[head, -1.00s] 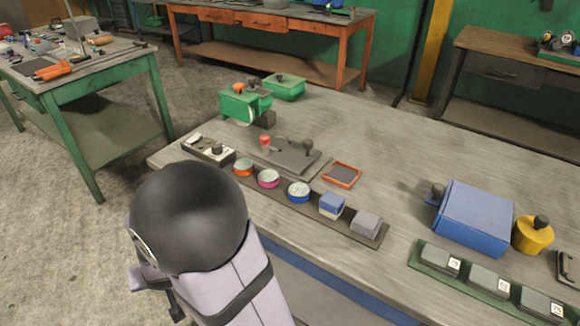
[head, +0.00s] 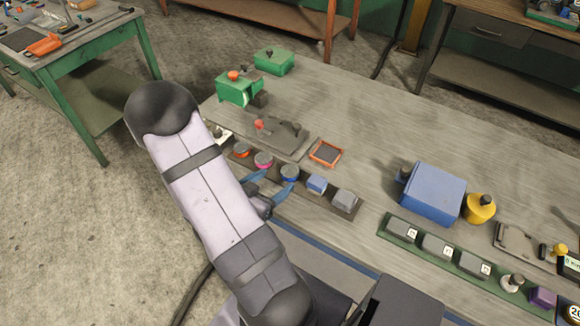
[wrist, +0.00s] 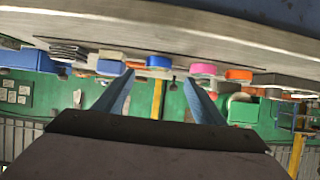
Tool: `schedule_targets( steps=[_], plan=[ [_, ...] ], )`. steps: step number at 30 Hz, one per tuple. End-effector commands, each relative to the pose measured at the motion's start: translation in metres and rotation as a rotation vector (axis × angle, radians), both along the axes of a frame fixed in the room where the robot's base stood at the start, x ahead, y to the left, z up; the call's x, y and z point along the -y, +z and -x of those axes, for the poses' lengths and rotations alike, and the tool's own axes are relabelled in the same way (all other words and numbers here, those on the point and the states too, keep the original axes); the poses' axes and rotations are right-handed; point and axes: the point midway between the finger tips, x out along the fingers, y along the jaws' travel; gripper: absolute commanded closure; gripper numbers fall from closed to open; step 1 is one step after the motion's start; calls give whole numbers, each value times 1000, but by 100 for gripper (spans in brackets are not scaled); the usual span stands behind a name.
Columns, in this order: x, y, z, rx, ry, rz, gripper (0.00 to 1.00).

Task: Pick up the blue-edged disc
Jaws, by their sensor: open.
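The blue-edged disc (head: 290,172) sits in the dark strip tray (head: 329,197) on the workbench, between the pink-edged disc (head: 263,159) and a blue-and-white block (head: 317,184). My gripper (head: 280,179) is open and empty, its blue fingers at the bench's near edge, pointing toward the blue-edged disc. The wrist view appears upside down; there the blue-edged disc (wrist: 159,61) shows between the two fingertips, beyond them. The pink-edged disc (wrist: 203,69) and orange-edged disc (wrist: 238,74) are to its right there.
A grey block (head: 345,199) ends the strip. Behind are an orange-rimmed tray (head: 326,153) and a grey plate with knobs (head: 283,136). A blue box (head: 433,191) and yellow container (head: 479,208) stand right. The far middle of the bench is clear.

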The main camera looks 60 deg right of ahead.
Motion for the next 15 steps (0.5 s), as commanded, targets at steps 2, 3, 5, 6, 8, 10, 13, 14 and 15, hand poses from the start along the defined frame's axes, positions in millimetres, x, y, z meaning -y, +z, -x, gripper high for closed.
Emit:
schedule_targets(
  steps=[2, 3, 5, 6, 8, 10, 13, 14, 15],
  plan=[
    [1, -1, 6, -5, -15, 2, 36],
    [1, -1, 7, -5, -17, 3, 36],
    [2, -2, 7, -5, -17, 3, 36],
    [3, -2, 6, -5, -17, 2, 36],
    [7, -4, 6, -6, -16, 2, 36],
    [12, -6, 7, -6, -17, 2, 36],
    [18, -9, 6, -6, -16, 2, 36],
    [19, -9, 6, -6, -15, 1, 36],
    [20, -10, 6, -6, -14, 1, 36]
  ],
)
